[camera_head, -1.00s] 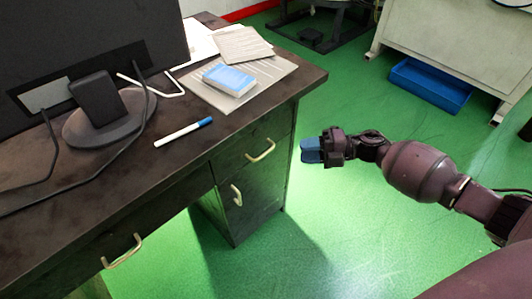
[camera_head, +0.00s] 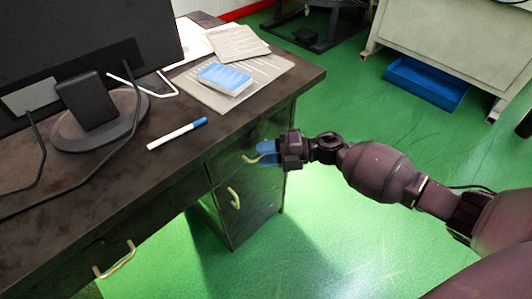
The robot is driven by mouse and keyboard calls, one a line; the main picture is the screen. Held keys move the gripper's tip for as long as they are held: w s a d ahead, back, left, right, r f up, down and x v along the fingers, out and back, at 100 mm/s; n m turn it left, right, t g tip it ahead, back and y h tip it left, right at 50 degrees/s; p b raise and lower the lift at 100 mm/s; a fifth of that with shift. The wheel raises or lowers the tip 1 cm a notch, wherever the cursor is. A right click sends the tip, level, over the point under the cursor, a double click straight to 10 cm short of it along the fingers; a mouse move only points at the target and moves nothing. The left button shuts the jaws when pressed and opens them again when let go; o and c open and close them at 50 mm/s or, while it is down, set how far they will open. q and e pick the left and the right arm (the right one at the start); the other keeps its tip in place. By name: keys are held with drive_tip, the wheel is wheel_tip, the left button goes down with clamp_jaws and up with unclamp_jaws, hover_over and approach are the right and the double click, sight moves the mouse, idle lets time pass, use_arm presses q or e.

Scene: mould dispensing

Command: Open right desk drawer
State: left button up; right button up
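The right desk drawer (camera_head: 229,163) is the upper front on the right side of the dark desk, and it looks closed. Its brass handle (camera_head: 250,160) is partly hidden behind the blue fingers of my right gripper (camera_head: 266,153). The fingers are at the right part of the handle. I cannot tell whether they are apart or closed on it. My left gripper is not in view.
Below the drawer is a cabinet door with its own handle (camera_head: 234,198). Another drawer handle (camera_head: 115,260) is at the lower left.

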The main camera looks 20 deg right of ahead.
drive_tip(key=shift+c, duration=0.3)
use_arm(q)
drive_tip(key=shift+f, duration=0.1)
use_arm(e)
clamp_jaws()
drive_tip(key=shift+s, duration=0.1)
use_arm(q)
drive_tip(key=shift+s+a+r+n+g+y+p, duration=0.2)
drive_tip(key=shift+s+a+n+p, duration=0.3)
drive_tip(key=shift+p, duration=1.25)
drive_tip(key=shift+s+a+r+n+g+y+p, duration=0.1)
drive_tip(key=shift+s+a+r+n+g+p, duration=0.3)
drive_tip(key=shift+p, duration=1.3)
use_arm(e)
drive_tip(key=s+d, duration=0.5)
drive_tip(key=s, duration=0.8)
drive_tip(key=s+d, duration=0.4)
drive_tip(key=s, duration=0.9)
drive_tip(key=shift+s+d, duration=0.25)
drive_tip(key=shift+d, duration=0.15)
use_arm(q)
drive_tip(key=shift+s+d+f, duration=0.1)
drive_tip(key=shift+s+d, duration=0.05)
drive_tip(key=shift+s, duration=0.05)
use_arm(e)
drive_tip(key=shift+o, duration=0.3)
unclamp_jaws()
